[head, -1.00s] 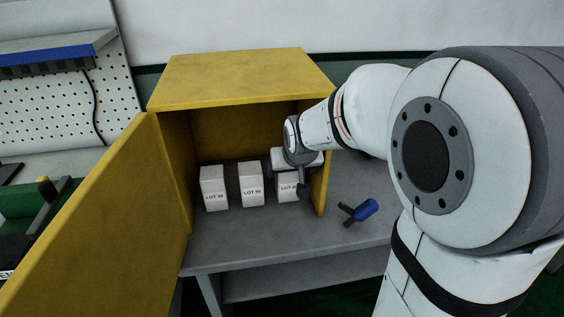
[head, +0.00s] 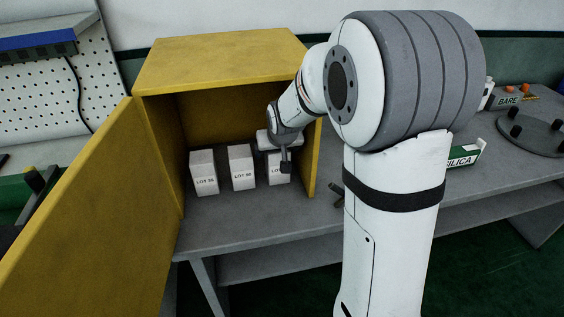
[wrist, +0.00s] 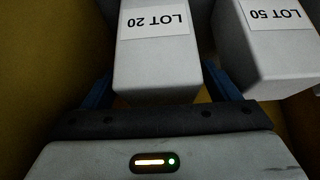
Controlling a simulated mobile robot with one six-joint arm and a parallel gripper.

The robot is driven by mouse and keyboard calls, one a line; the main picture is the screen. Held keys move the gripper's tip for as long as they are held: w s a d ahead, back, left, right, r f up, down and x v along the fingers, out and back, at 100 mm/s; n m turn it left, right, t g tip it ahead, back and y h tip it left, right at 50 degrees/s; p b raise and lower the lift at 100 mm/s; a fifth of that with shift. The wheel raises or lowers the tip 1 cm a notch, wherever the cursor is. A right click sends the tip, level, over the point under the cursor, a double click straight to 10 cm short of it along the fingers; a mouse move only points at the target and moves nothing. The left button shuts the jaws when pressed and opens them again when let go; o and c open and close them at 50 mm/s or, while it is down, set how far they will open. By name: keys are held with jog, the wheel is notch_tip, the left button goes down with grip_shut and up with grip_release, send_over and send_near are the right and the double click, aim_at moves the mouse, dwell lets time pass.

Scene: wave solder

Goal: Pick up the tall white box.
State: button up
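Three similar white boxes stand upright inside the yellow cabinet (head: 225,52) in the head view: a left one (head: 204,171), a middle one (head: 241,166) and a right one (head: 278,171) partly covered by my gripper. In the wrist view the box labelled LOT 20 (wrist: 158,63) is between the blue fingers of my gripper (wrist: 160,88). Narrow gaps show on both sides of it, so the gripper looks open around it. The box labelled LOT 50 (wrist: 268,50) stands right beside the right finger. My gripper also shows in the head view (head: 285,166).
The yellow door (head: 85,205) is swung open at the left. The cabinet's right wall (head: 312,160) is close beside my gripper. On the grey bench (head: 235,230) lie a green-and-white carton (head: 465,155) and a dark round fixture (head: 535,132). The bench front is clear.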

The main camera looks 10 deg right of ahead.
jog(key=c, duration=1.3)
jog(key=shift+r, duration=0.15)
